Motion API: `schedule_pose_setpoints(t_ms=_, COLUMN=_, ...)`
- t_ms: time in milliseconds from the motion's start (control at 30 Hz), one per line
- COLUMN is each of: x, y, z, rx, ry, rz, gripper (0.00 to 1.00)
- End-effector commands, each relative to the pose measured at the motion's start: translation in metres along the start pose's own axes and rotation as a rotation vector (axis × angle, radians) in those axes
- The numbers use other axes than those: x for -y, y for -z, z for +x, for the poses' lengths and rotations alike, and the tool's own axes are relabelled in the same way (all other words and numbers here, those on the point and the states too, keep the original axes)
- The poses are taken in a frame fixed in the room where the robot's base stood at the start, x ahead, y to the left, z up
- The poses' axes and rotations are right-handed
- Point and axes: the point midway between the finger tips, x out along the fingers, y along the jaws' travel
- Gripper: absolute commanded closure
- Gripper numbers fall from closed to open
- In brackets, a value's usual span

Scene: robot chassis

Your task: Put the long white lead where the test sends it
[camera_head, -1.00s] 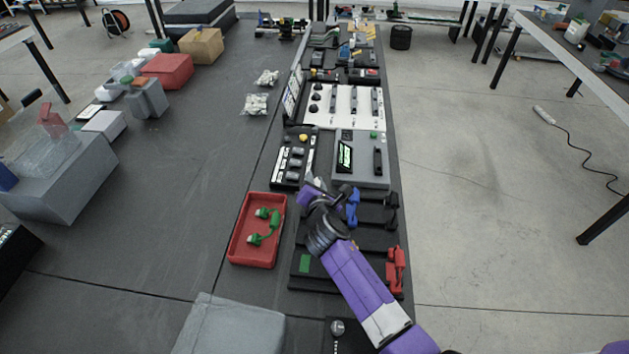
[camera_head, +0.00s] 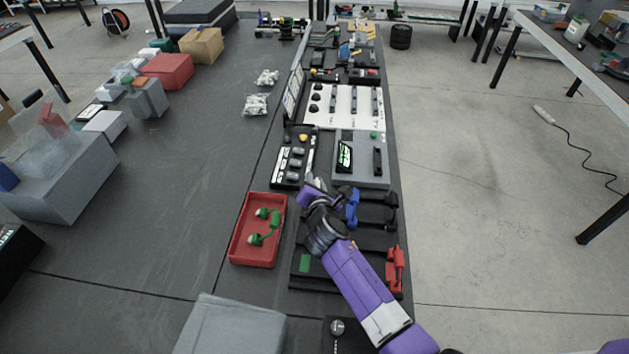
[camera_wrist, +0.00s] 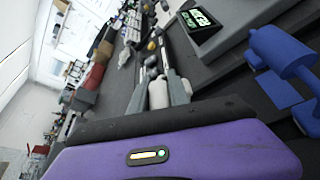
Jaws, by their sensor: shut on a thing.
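My gripper (camera_head: 314,185) hangs over the near end of the button panel, beside the blue leads. In the wrist view my gripper (camera_wrist: 158,72) is shut on a small white piece (camera_wrist: 158,93), which looks like the white lead's end. The rest of the lead is hidden, so its length cannot be told. The grey tester (camera_head: 361,172) stands just beyond the gripper, with a lit green screen (camera_head: 345,157) whose text I cannot read. The red tray (camera_head: 233,248) on the left holds green-and-white leads (camera_head: 265,228).
The black rack (camera_head: 345,268) holds blue leads (camera_head: 352,207), black leads (camera_head: 391,200) and red leads (camera_head: 396,268). A button panel (camera_head: 295,160) and a white panel with knobs (camera_head: 345,106) lie beyond. A grey box (camera_head: 230,328) stands nearest.

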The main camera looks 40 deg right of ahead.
Motion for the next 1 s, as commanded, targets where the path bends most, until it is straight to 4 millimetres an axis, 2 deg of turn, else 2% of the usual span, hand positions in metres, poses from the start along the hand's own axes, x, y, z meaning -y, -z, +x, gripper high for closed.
schedule_pose_setpoints(t_ms=1000, x=0.007, y=0.011, z=0.005, rx=0.0, ry=-0.001, rz=0.001, gripper=1.0)
